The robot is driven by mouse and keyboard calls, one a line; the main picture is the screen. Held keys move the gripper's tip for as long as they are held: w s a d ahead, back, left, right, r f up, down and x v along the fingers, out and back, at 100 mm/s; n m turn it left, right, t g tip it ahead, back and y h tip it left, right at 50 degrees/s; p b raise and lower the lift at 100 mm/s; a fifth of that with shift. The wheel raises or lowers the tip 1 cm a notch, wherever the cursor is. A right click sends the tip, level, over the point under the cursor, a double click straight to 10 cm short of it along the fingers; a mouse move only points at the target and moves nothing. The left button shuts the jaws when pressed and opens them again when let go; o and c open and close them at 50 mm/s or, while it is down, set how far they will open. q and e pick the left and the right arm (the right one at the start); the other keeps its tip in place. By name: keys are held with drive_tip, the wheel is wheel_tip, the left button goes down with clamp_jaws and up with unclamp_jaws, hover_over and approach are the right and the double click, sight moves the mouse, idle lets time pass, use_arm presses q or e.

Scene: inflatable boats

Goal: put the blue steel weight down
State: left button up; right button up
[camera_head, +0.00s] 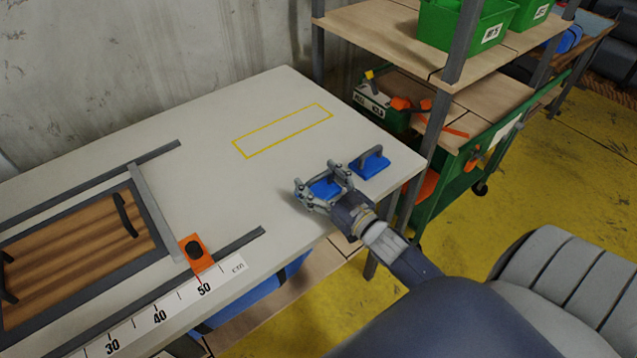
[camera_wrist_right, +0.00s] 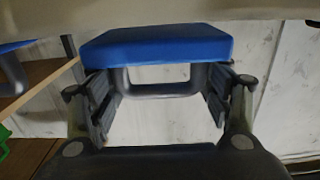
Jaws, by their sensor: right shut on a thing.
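A blue steel weight (camera_head: 325,187) with a grey handle is in my right gripper (camera_head: 318,190), at the right part of the white table. In the right wrist view the weight (camera_wrist_right: 155,45) shows as a blue block. My right gripper (camera_wrist_right: 160,105) has its fingers on either side of the weight's grey handle and is shut on it. The weight is at or just above the table top; I cannot tell if it touches. My left gripper is not in view.
A second blue weight (camera_head: 371,166) with a grey handle stands close by on the table (camera_head: 215,190). A yellow outlined rectangle (camera_head: 283,131) on the table is empty. A wooden panel in a rail frame (camera_head: 150,212) lies left. Shelves with green bins (camera_head: 462,22) stand at the right.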

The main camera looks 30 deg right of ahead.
drive_tip(key=shift+f+p, duration=0.35)
drive_tip(key=shift+f, duration=0.05)
drive_tip(key=shift+f, duration=0.1)
drive_tip(key=o, duration=1.9)
drive_tip(key=shift+a+f, duration=0.1)
drive_tip(key=shift+f, duration=0.1)
drive_tip(key=shift+o, duration=0.2)
